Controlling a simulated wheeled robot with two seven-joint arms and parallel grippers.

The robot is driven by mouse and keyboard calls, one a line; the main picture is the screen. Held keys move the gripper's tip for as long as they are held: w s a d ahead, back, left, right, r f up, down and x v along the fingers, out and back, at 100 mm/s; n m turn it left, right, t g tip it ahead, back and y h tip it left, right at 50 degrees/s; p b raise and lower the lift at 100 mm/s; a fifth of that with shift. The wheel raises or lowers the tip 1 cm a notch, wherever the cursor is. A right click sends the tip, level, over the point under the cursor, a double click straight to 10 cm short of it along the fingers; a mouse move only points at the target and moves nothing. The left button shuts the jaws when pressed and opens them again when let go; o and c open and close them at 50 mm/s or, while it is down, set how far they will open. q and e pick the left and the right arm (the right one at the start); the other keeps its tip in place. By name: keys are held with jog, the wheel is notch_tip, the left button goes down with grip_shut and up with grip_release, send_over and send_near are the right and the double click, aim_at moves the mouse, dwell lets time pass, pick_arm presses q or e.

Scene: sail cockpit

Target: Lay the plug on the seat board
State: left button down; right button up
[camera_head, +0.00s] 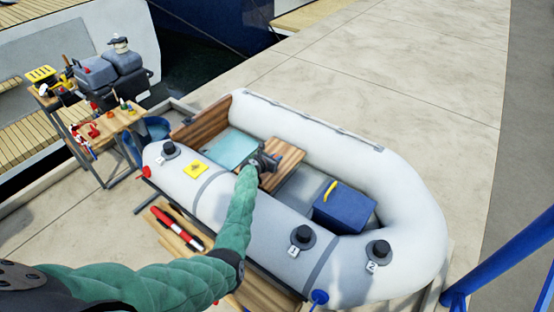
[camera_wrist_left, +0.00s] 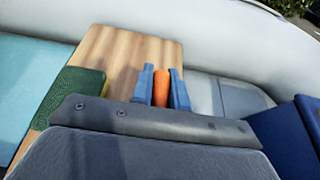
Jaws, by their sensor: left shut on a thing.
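The seat board (camera_head: 290,152) is a brown wooden plank across the inside of the grey inflatable boat; it also shows in the left wrist view (camera_wrist_left: 125,48). My left gripper (camera_head: 272,160) is over the board, reached across the near tube. In the left wrist view its blue fingers (camera_wrist_left: 163,88) are shut on an orange piece, which I take for the plug (camera_wrist_left: 162,90). The plug's lower part is hidden behind the gripper body. I cannot tell whether it touches the board. My right gripper is not in view.
A green pad with a yellow edge (camera_wrist_left: 75,92) is on the board's left side. A blue box (camera_head: 343,208) stands in the boat to the right. Black valves (camera_head: 303,235) and a yellow patch (camera_head: 195,169) are on the near tube. A tool bench (camera_head: 110,122) stands left.

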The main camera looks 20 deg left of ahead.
pick_arm(q)
jog(key=shift+f, duration=0.2)
jog(key=c, duration=1.4)
grip_release()
jog(key=shift+o, duration=0.2)
jog(key=shift+r, duration=0.1)
